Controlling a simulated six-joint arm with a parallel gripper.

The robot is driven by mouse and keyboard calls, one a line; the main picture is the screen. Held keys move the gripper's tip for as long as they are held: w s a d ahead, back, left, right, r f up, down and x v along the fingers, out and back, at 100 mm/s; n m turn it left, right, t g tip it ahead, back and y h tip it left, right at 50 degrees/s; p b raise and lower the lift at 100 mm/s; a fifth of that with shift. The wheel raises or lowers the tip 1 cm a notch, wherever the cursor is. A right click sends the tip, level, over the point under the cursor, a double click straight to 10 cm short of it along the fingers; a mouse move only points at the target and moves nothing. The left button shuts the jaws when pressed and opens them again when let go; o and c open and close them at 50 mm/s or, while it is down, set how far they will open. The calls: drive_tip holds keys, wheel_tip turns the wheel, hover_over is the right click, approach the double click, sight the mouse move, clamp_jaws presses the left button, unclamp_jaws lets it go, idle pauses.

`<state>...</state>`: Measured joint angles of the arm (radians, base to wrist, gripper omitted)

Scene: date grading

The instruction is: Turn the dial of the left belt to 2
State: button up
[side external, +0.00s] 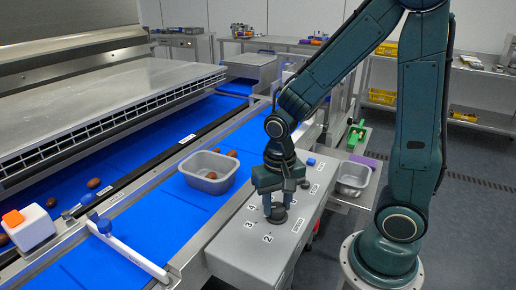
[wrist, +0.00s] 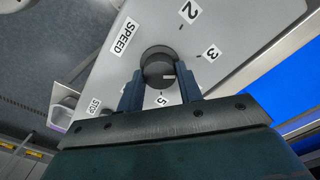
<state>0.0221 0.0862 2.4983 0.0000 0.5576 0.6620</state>
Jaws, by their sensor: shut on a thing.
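The dial is a round dark knob (wrist: 158,56) on the grey sloped control box (side external: 245,255); it also shows in the side view (side external: 277,217). My gripper (side external: 278,203) points down over it. In the wrist view, my two fingers (wrist: 160,82) are closed on opposite sides of the knob. A short white mark on the knob points right in the wrist view, below the 3 label (wrist: 212,53) and toward the right finger. The 2 label (wrist: 189,12) is further up, and a 5 label (wrist: 162,100) lies between the fingers. The 4 label (side external: 252,207) shows only in the side view.
Several dates lie on the far belt. A white block with an orange top (side external: 28,227) is at far left. A STOP label (wrist: 95,107) and a metal tray (side external: 352,179) are nearby.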

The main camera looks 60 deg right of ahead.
sight(277, 207)
drive_tip(key=n, duration=1.2)
idle(0.6)
drive_tip(key=o, duration=1)
drive_tip(key=shift+r, duration=0.15)
drive_tip(key=shift+r, duration=6.8)
